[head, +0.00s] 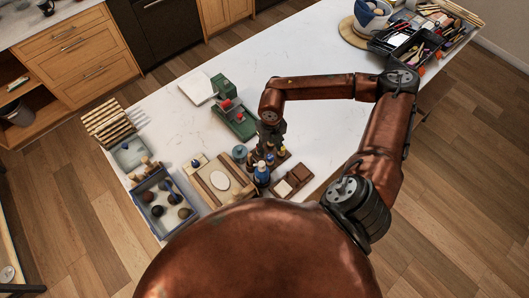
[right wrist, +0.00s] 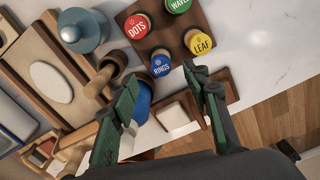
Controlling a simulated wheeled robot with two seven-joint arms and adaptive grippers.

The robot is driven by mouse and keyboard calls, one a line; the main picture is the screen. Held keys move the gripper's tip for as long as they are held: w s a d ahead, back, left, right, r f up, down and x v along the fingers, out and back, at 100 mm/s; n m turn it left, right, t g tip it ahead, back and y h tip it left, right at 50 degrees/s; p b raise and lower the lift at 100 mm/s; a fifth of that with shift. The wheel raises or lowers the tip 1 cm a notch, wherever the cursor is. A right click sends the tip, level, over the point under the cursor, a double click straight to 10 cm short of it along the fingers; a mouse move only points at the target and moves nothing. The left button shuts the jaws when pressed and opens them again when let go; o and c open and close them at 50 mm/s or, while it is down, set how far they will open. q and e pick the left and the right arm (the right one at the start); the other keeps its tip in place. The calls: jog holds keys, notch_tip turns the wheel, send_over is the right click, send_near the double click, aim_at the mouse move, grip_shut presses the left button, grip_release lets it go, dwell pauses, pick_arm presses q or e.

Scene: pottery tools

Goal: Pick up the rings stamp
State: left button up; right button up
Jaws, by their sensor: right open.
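The rings stamp (right wrist: 161,65) has a round blue top with white lettering and stands on a dark wooden stand (right wrist: 208,58). On the same stand are the red dots stamp (right wrist: 137,27), the yellow leaf stamp (right wrist: 198,41) and the green waves stamp (right wrist: 178,4). My right gripper (right wrist: 160,75) is open above the stand, with the rings stamp seen between its green-padded fingertips; I see no contact. In the head view my right gripper (head: 269,148) hangs over the stamp group and hides part of it. My left gripper is not in view.
A blue bottle (head: 262,175) stands close to the stamps. A board with a white oval slab (head: 219,181) and a tray of dark balls (head: 166,232) lie to the left. A green machine (head: 237,121) stands behind.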

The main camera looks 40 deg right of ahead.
aim_at(270, 156)
jog(key=shift+w+f, duration=0.1)
jog(key=shift+f, duration=0.55)
jog(key=shift+f+p, duration=0.5)
jog(key=shift+f, duration=0.3)
notch_tip(270, 156, down, 4)
jog(key=shift+r+p, duration=0.2)
jog(key=shift+p, duration=0.6)
jog(key=shift+f, duration=0.35)
jog(key=shift+s+f, duration=0.25)
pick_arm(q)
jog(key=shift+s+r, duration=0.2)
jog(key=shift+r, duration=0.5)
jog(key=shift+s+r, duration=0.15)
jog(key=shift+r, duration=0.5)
pick_arm(e)
jog(key=c, duration=1.2)
jog(key=shift+o, duration=0.2)
